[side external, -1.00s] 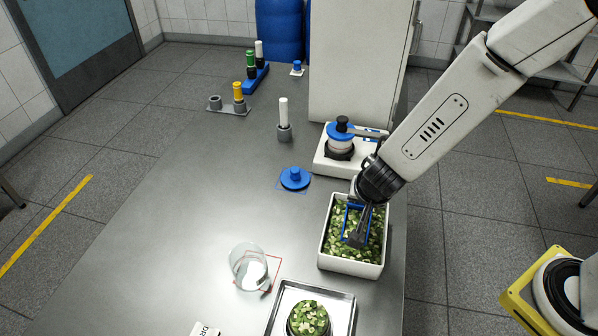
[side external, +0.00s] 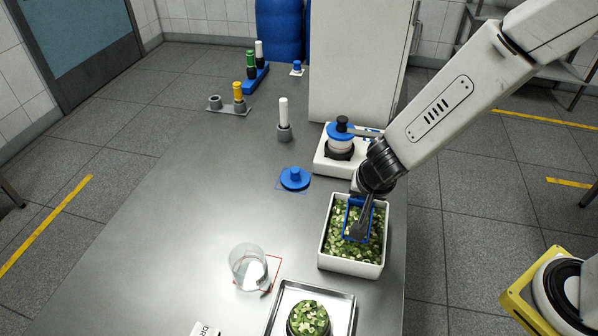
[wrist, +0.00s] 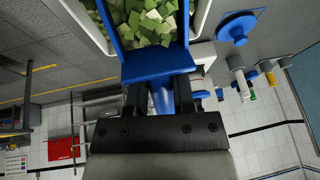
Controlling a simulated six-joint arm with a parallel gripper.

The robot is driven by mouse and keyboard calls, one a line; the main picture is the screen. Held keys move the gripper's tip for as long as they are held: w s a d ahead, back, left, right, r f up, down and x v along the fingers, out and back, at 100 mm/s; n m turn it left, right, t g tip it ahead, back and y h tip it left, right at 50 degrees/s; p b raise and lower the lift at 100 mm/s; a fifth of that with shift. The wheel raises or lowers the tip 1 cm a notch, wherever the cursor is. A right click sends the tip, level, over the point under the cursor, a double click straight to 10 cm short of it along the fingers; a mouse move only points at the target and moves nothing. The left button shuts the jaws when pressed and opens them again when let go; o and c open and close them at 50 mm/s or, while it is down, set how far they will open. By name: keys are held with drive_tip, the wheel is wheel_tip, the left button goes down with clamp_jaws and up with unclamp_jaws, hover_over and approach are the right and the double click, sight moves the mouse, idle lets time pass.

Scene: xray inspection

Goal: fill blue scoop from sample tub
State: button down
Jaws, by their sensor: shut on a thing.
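The white rectangular sample tub (side external: 352,265) stands at the right edge of the table, full of green and pale diced pieces. The blue scoop (side external: 346,220) is down in the tub among the pieces. My gripper (side external: 362,222) is over the tub, shut on the scoop's handle. In the wrist view the scoop (wrist: 158,64) reaches forward from my gripper (wrist: 160,100). Green and white pieces (wrist: 140,20) lie in and beyond its mouth, between the tub's walls. I cannot tell how much of this is inside the scoop.
A white device with a blue-lidded jar (side external: 341,140) stands just behind the tub. A metal tray (side external: 342,305) with a round container of green pieces (side external: 308,318) is in front. A clear beaker (side external: 247,268) and a blue lid (side external: 295,178) are to the left. The table's left middle is clear.

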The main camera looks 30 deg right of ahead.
drive_tip(key=shift+r, duration=0.4)
drive_tip(key=shift+r+g+y, duration=0.2)
drive_tip(key=shift+g+y, duration=0.1)
drive_tip(key=shift+r+g+y, duration=0.4)
drive_tip(key=shift+r, duration=0.6)
drive_tip(key=shift+w+r, duration=0.1)
drive_tip(key=shift+w+d+r+g, duration=0.25)
drive_tip(key=shift+d+r+g, duration=0.1)
drive_tip(key=shift+r, duration=0.1)
drive_tip(key=shift+w+d+r+g+y, duration=0.2)
drive_tip(key=shift+w+d+r+y, duration=0.1)
drive_tip(key=shift+r, duration=0.25)
drive_tip(key=shift+w+d+r+g+y, duration=0.15)
drive_tip(key=shift+w+r+y, duration=0.15)
drive_tip(key=shift+r, duration=0.25)
drive_tip(key=shift+w+d+r+g+y, duration=0.2)
drive_tip(key=shift+d+r+y, duration=0.1)
drive_tip(key=shift+r, duration=0.25)
